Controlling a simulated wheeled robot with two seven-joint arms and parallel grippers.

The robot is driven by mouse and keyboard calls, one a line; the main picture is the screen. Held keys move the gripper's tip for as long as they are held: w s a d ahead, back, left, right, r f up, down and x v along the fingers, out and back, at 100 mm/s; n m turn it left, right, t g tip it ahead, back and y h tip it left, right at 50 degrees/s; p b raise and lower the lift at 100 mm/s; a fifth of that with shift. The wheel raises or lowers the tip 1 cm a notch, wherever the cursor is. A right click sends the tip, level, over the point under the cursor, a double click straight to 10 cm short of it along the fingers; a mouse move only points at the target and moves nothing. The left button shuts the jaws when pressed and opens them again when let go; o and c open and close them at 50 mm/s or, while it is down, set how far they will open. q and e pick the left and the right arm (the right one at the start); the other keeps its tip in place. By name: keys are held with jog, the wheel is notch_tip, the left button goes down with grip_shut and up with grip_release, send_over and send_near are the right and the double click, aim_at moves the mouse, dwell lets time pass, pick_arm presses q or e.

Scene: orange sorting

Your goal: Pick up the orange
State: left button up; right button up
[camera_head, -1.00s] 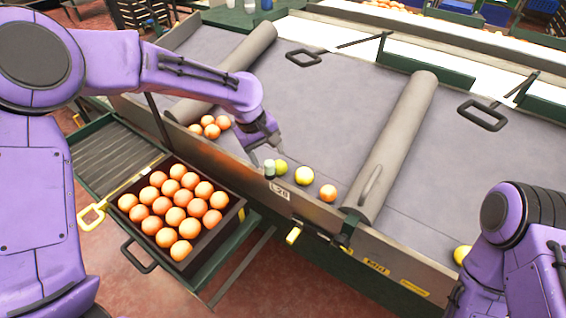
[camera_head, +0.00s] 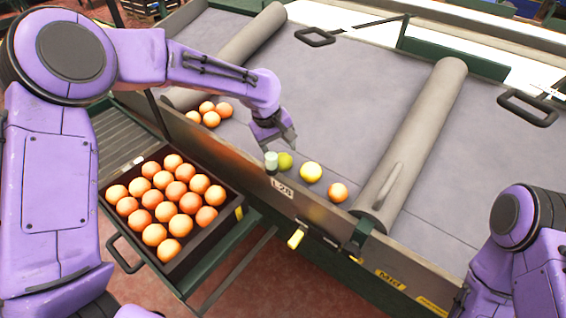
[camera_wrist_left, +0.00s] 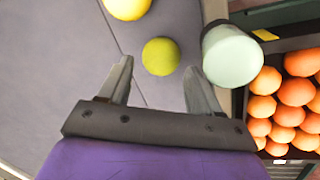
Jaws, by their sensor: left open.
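A single orange (camera_head: 338,192) lies on the grey belt by its front wall, right of a yellow fruit (camera_head: 311,172) and a yellow-green fruit (camera_head: 285,161). Several more oranges (camera_head: 210,113) sit together on the belt at the left. My left gripper (camera_head: 284,144) is open and empty, just behind the yellow-green fruit. In the left wrist view, the yellow-green fruit (camera_wrist_left: 160,56) shows between and beyond the open fingertips, and the yellow fruit (camera_wrist_left: 127,6) is farther off at the top edge. My right gripper is out of the picture; only my right arm shows.
A pale cup-like cylinder (camera_head: 271,161) stands at the belt wall beside the yellow-green fruit, close to a left finger in the wrist view. A dark crate (camera_head: 226,221) full of oranges sits below the belt. A grey roller (camera_head: 420,130) crosses the belt at right. The belt behind is clear.

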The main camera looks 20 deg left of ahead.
aim_at(281, 156)
pick_arm(q)
jog(key=x, duration=0.5)
jog(key=shift+w+a+f, duration=0.25)
jog(key=shift+a+f, duration=0.05)
jog(key=shift+f, duration=0.05)
jog(key=shift+s, duration=0.1)
jog(key=c, duration=0.7)
jog(key=shift+r, duration=0.15)
